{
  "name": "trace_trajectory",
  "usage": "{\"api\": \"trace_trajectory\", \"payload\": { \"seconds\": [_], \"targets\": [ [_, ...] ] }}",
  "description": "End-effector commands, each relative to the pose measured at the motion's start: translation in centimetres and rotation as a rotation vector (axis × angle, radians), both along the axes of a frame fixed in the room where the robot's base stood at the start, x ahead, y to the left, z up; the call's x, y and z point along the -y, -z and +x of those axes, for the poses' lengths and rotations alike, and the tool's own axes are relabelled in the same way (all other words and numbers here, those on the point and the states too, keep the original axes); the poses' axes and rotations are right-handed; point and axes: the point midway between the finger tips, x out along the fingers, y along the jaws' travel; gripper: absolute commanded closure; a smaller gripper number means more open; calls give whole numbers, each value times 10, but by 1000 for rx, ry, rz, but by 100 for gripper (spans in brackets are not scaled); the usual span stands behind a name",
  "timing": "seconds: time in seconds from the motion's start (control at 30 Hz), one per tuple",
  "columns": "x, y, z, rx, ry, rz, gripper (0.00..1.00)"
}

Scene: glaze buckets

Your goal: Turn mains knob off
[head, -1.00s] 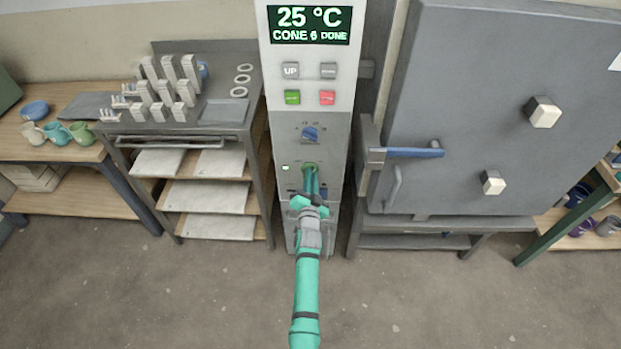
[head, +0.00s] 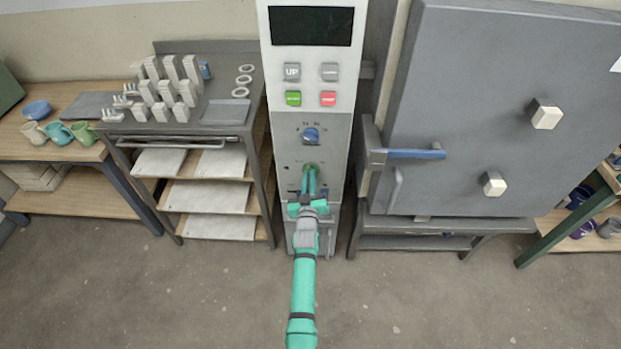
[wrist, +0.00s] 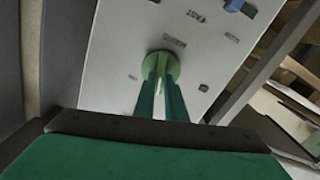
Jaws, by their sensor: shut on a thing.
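The mains knob (head: 311,166) is a small round green knob on the lower grey face of the kiln control column (head: 338,158). My gripper (head: 310,178) reaches it from the front, with its two green fingers shut on it. In the wrist view the green knob (wrist: 172,60) sits between the fingertips of my gripper (wrist: 162,84), beside a label that reads as mains. The fingers hide part of the knob, so its pointer is not clear. The display (head: 311,26) at the top of the column is dark.
A blue knob (head: 311,136) sits just above the mains knob. Green and red buttons (head: 328,99) are higher up. The grey kiln door (head: 470,110) with a blue handle (head: 415,154) stands to the right, a shelf rack (head: 255,190) to the left. The floor in front is clear.

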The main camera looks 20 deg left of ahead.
Motion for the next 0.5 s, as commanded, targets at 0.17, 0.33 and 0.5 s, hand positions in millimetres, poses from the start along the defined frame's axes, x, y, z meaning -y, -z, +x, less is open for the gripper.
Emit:
{"api": "trace_trajectory", "payload": {
  "seconds": [0.17,0.33,0.5],
  "targets": [
    [-1,4,-1,38,-1,-158,100],
    [-2,5,-1,75,0,-286,100],
    [-2,6,-1,103,0,-386,100]
  ]
}}
